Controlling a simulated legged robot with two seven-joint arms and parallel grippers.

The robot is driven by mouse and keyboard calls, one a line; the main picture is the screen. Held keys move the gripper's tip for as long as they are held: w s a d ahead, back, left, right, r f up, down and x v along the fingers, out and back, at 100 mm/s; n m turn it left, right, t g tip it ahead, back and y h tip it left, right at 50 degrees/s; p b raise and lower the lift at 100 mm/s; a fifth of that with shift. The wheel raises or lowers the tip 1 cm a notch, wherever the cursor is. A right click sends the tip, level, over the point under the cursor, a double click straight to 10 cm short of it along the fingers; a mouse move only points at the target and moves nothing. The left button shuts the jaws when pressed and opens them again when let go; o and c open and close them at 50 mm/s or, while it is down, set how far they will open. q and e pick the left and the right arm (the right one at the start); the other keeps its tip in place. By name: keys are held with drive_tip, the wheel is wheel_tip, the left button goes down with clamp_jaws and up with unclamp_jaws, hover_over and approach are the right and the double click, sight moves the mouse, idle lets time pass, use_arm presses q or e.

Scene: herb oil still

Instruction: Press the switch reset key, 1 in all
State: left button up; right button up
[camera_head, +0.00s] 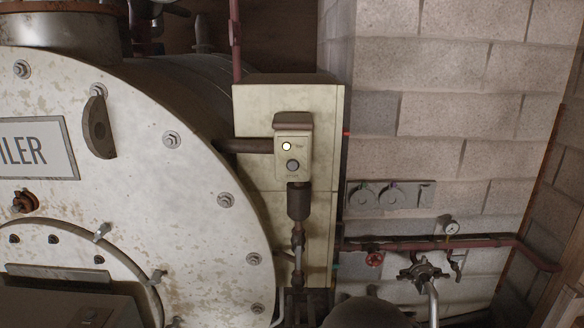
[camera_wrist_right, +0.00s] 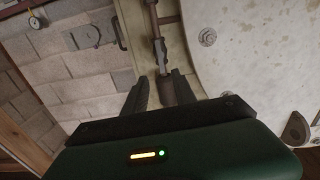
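The switch box (camera_head: 293,146) is a small pale box on a cream cabinet beside the boiler. Its face has a bright white round spot (camera_head: 286,146) above a dark grey round key (camera_head: 292,165). My right gripper (camera_head: 308,297) shows only as dark fingers at the bottom edge, below the switch and apart from it. In the right wrist view, its two fingers (camera_wrist_right: 160,82) stand apart with nothing held, and the pipe below the switch shows beyond them. The switch is hidden in that view, behind the gripper body. My left gripper is not in view.
The large boiler front (camera_head: 190,190) fills the left. A vertical pipe (camera_head: 298,203) runs down from the switch, and a dark pipe (camera_head: 243,146) joins its left side. At right, a red pipe (camera_head: 490,241) with a gauge (camera_head: 451,228) runs along the block wall (camera_head: 455,95).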

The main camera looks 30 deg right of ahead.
clamp_jaws()
idle(1.5)
